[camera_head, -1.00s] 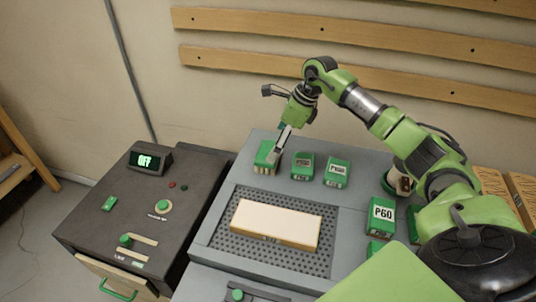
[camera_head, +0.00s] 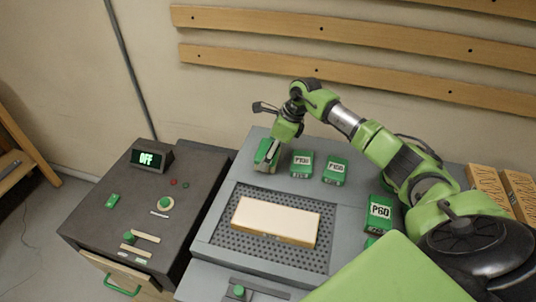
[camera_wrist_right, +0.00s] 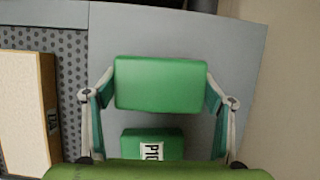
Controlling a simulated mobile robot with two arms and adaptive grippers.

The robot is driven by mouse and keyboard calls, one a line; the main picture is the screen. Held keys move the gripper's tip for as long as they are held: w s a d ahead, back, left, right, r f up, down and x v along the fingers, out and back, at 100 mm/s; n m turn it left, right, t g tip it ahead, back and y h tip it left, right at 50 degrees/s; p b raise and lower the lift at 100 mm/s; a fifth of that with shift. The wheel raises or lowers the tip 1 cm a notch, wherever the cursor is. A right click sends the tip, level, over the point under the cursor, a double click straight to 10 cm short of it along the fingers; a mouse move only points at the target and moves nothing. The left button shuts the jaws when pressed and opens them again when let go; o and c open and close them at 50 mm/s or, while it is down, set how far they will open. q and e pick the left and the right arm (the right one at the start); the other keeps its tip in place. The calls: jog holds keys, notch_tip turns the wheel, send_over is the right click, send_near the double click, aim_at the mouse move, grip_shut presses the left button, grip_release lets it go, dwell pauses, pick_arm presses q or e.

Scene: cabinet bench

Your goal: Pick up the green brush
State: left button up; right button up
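The green brush (camera_head: 263,155) sits at the back left of the grey bench top, left of the labelled green blocks. My right gripper (camera_head: 269,149) is down over it and partly hides it. In the right wrist view the brush shows as a plain green block (camera_wrist_right: 160,84), between the two fingers of my right gripper (camera_wrist_right: 160,88). The fingers are spread wide, one at each side, very close to its ends; firm contact cannot be made out. My left gripper is not in view.
Green blocks P100 (camera_head: 301,164), P150 (camera_head: 335,171) and P60 (camera_head: 380,213) stand to the right. A pale wooden block (camera_head: 275,221) lies on the perforated plate (camera_head: 232,250). A dark control cabinet (camera_head: 130,205) with an OFF display stands left. The wall is close behind.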

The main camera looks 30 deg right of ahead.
aim_at(264, 149)
dwell(0.3)
jog(key=shift+w+r+b, duration=0.1)
jog(key=shift+r+b, duration=0.35)
jog(key=r, duration=0.1)
jog(key=r+b, duration=0.1)
jog(key=shift+s+a+r, duration=0.2)
jog(key=shift+r, duration=0.15)
jog(key=s+a+r, duration=0.1)
jog(key=r, duration=0.1)
jog(key=s+a+r+b, duration=0.1)
jog(key=s+a+r, duration=0.1)
jog(key=r, duration=0.1)
jog(key=shift+s+a+r+b, duration=0.15)
jog(key=shift+a+r+b, duration=0.15)
jog(key=shift+a+b, duration=0.05)
jog(key=s+a+r+b, duration=0.2)
jog(key=s+a+r, duration=0.1)
jog(key=s+a, duration=0.2)
jog(key=shift+s+a+r, duration=0.25)
jog(key=shift+a+r, duration=0.15)
jog(key=shift+a, duration=0.4)
